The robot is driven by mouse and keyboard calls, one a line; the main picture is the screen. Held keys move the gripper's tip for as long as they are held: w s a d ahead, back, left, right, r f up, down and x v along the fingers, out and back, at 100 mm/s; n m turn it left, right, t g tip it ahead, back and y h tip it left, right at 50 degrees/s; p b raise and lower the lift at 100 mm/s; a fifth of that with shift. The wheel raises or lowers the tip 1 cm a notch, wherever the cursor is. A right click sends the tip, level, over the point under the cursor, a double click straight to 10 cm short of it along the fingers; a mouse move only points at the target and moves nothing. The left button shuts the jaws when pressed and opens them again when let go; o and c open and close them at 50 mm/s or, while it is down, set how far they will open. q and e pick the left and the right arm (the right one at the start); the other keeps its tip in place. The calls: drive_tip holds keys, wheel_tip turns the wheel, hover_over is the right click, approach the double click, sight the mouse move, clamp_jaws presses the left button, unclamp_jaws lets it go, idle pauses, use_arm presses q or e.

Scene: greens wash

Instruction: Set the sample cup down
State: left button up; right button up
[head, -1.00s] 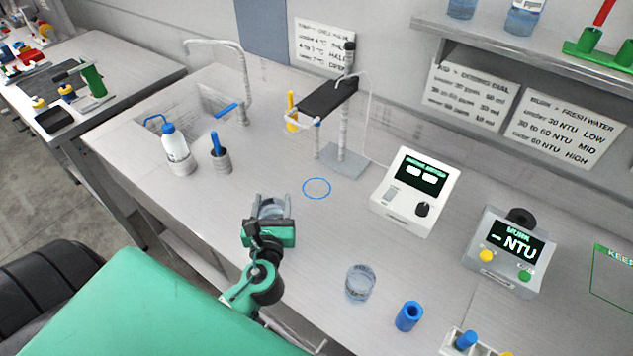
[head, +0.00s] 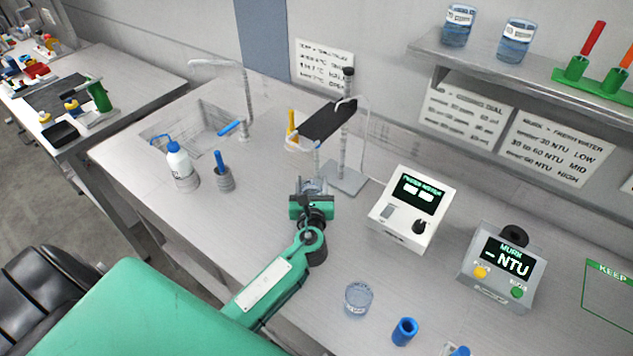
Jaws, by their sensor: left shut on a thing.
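My left gripper (head: 313,188) reaches out over the bench and is shut on a clear cup (head: 314,184). The cup shows only in part between the fingers. I cannot tell whether its base touches the bench. The gripper now covers the spot where a blue ring is marked on the bench, so the ring is hidden. A second clear cup (head: 358,300) stands on the bench nearer to me, right of my left arm. My right gripper is not in view.
A stand with a black plate (head: 328,121) is just behind the gripper. A white meter (head: 412,210) and a grey NTU meter (head: 502,268) stand to the right. A wash bottle (head: 179,162) and a blue-handled tool's holder (head: 223,179) are left. A blue tube (head: 404,331) stands in front.

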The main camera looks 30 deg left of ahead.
use_arm(q)
drive_tip(key=shift+w+d+f+p, duration=0.1)
drive_tip(key=shift+w+f+p, duration=0.1)
drive_tip(key=shift+w, duration=0.4)
drive_tip(key=shift+w+d+f+p, duration=0.1)
drive_tip(key=shift+w+f, duration=0.05)
drive_tip(key=shift+w, duration=0.45)
drive_tip(key=shift+s+f, duration=0.1)
drive_tip(key=shift+f, duration=0.3)
drive_tip(key=shift+f, duration=0.15)
drive_tip(key=o, duration=1.1)
